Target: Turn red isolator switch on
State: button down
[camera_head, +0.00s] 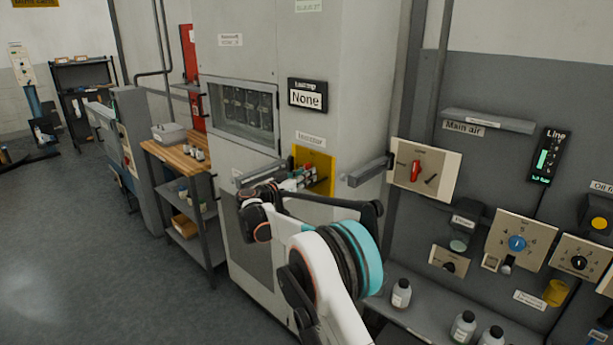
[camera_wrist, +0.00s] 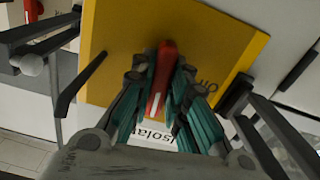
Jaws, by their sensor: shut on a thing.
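The red isolator switch handle (camera_wrist: 164,70) stands on a yellow plate (camera_wrist: 225,40) in the wrist view. My gripper (camera_wrist: 160,85) is shut on the red handle, with a finger on each side of it. Part of an "Off" marking shows on the plate to the right of the handle. The rest of the markings are hidden or out of view. In the head view the yellow plate (camera_head: 326,165) is on the grey cabinet under the "Isolator" label (camera_head: 312,138). There my gripper (camera_head: 308,172) is at the plate and hides most of the handle.
A cream panel with another red switch (camera_head: 416,171) is to the right, beside a protruding grey bar (camera_head: 367,171). A wooden-topped cart (camera_head: 170,153) stands to the left. Bottles (camera_head: 401,293) stand on the lower right shelf. The floor at the left is clear.

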jog(key=shift+f+m, duration=0.1)
jog(key=shift+m, duration=0.5)
jog(key=c, duration=1.6)
grip_release()
jog(key=shift+o, duration=0.2)
jog(key=shift+a, duration=0.1)
jog(key=v, duration=1.2)
